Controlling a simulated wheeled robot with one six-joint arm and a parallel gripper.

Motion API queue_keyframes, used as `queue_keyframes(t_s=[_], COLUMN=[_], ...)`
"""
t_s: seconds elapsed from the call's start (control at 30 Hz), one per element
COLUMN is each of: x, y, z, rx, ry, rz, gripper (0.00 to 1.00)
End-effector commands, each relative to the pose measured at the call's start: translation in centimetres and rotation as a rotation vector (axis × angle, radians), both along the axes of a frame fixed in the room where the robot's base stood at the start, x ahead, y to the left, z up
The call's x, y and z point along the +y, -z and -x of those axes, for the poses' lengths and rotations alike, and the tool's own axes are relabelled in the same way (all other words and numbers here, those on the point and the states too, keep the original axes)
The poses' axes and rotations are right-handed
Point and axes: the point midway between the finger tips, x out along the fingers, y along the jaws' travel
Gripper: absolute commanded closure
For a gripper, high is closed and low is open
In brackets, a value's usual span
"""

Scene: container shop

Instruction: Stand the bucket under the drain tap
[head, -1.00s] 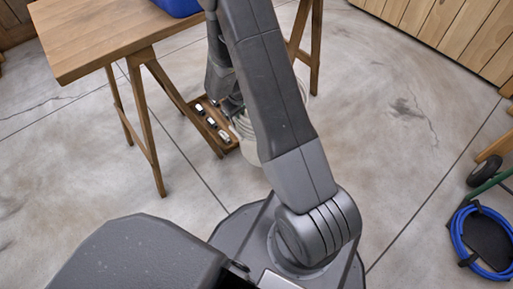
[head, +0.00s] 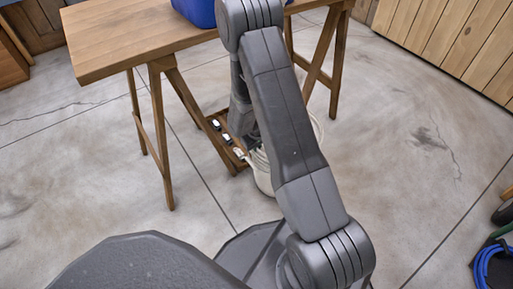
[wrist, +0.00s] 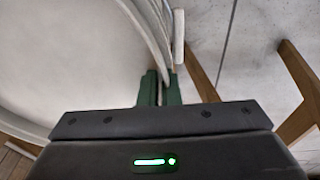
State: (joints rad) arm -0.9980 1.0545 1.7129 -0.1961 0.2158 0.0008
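A white bucket (head: 263,182) is low beside the trestle table, partly hidden behind my arm in the head view. Whether it touches the floor is unclear. In the wrist view its wide pale inside (wrist: 65,50) fills the left. My gripper (wrist: 161,88) has two green fingers close together, with the bucket's pale rim or handle running down between them; I cannot tell which part is pinched. In the head view my arm hides the fingers. A blue container (head: 194,12) stands on the table, cut off by the top edge. No drain tap is visible.
The wooden trestle table (head: 130,45) has splayed legs near the bucket. A blue hose coil (head: 495,268) is at far right. Open concrete floor lies to the right.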

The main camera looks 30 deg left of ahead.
Motion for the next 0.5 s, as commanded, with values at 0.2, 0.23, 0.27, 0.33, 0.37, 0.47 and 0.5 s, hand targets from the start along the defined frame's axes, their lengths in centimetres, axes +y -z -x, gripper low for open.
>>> queue_keyframes(t_s=[0.2, 0.23, 0.27, 0.33, 0.37, 0.47, 0.5], x=[-0.01, -0.01, -0.02, -0.02, -0.02, -0.02, -0.02], y=[0.25, 0.25, 0.25, 0.25, 0.25, 0.24, 0.2], z=[0.01, 0.01, 0.01, 0.01, 0.01, 0.01, 0.01], rx=[0.0, 0.0, 0.0, 0.0, 0.0, 0.0, 0.0], ry=[0.0, 0.0, 0.0, 0.0, 0.0, 0.0, 0.0], rz=[0.001, 0.001, 0.001, 0.001, 0.001, 0.001, 0.001], gripper=[0.79, 0.75, 0.75, 0.75, 0.75, 0.75, 0.75])
